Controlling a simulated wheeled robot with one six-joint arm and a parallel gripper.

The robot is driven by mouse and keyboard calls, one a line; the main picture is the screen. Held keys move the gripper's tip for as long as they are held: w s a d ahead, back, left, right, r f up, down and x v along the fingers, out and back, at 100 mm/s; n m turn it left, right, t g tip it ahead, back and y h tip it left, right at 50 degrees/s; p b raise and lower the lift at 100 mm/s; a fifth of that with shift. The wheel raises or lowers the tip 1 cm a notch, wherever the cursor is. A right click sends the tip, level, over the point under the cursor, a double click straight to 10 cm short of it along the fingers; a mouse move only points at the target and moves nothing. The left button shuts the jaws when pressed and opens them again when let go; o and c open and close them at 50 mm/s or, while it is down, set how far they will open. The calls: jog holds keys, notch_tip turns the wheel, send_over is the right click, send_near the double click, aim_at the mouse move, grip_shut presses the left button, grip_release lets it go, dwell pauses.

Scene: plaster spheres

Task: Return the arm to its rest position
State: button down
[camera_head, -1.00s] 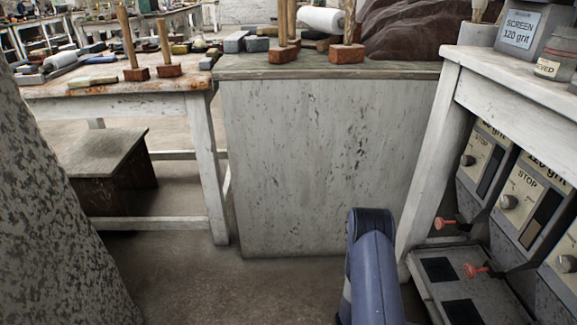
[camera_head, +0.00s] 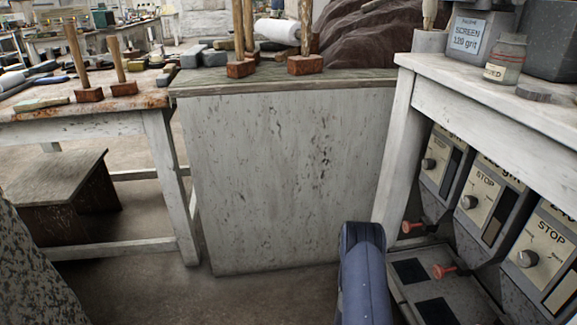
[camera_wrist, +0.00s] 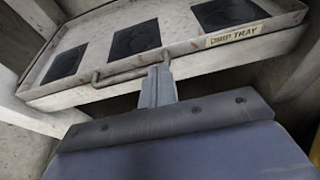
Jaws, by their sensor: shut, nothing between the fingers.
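My gripper (camera_wrist: 157,84) shows in the wrist view as a narrow grey pair of fingers, closed together and empty, reaching out from a grey bar. Beyond and around its tips is the drip tray (camera_wrist: 98,45), a pale tray with dark square panels, a label and a front handle (camera_wrist: 123,75). The fingers overlap the handle's right end in the picture; I cannot tell whether they touch. In the head view my blue arm link (camera_head: 363,270) rises from the bottom edge, and the gripper itself is hidden there.
A white bench (camera_head: 490,115) stands at right over dispensers (camera_head: 482,200) with red-knobbed levers. A speckled cabinet (camera_head: 285,180) stands ahead. A worktable with wooden mallets (camera_head: 118,88) and a low dark stool (camera_head: 62,195) are at left. Open floor (camera_head: 150,285) lies before them.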

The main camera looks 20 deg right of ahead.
jog(key=f+p+v, duration=0.2)
jog(key=p+v, duration=0.2)
jog(key=v, duration=1.4)
jog(key=shift+a, duration=0.6)
